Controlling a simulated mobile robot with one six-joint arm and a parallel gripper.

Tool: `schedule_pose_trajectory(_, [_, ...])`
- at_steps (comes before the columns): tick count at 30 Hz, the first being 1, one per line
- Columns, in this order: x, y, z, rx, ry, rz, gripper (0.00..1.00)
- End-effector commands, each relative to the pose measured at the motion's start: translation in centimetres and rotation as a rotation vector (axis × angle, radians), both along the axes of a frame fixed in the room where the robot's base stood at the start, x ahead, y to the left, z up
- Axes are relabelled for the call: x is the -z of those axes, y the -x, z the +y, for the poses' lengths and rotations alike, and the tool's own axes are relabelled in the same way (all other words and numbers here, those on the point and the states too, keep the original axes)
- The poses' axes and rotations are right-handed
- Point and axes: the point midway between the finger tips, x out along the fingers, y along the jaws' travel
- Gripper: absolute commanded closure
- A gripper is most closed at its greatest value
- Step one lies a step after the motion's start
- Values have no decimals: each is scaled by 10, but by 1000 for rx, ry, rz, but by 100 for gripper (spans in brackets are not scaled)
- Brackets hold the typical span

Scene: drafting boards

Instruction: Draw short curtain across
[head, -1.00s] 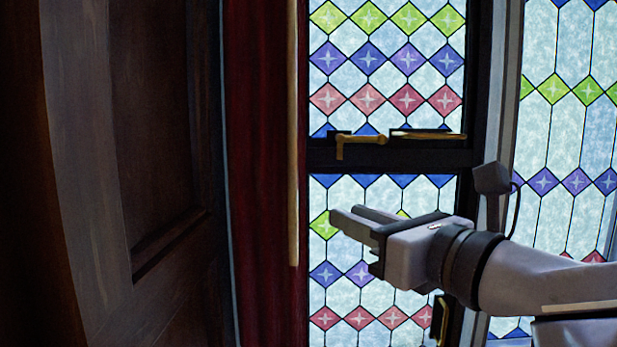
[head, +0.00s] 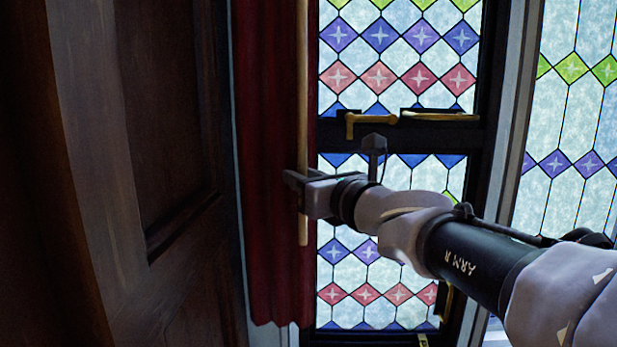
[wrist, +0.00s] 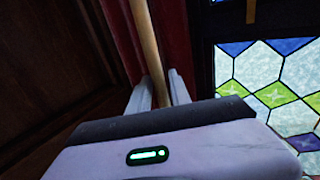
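A dark red curtain (head: 262,130) hangs gathered in folds at the left side of the stained-glass window. A pale wooden rod (head: 302,90) hangs upright along the curtain's right edge, its lower end free. My gripper (head: 297,190) is at the lower part of this rod. In the wrist view, the gripper's two fingers (wrist: 158,88) are apart, with the rod (wrist: 147,40) running down between them. The fingers do not look closed on it. The curtain (wrist: 178,40) shows behind the rod there. The rod's lower end is hidden by the gripper body in the wrist view.
A dark wooden panel (head: 170,120) stands close on the left. The leaded window (head: 390,75) has a dark frame with a brass handle (head: 365,122) above my arm. Another window pane (head: 575,120) lies to the right.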

Motion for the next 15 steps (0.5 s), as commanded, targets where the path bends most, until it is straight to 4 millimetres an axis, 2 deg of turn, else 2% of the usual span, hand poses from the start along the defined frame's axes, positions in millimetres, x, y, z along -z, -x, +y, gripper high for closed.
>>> schedule_pose_trajectory(1, [0,0,0,0,0,0,78])
schedule_pose_trajectory(4, [0,0,0,0,0,0,97])
schedule_pose_trajectory(5, [0,0,0,0,0,0,100])
schedule_pose_trajectory(15, [0,0,0,0,0,0,100])
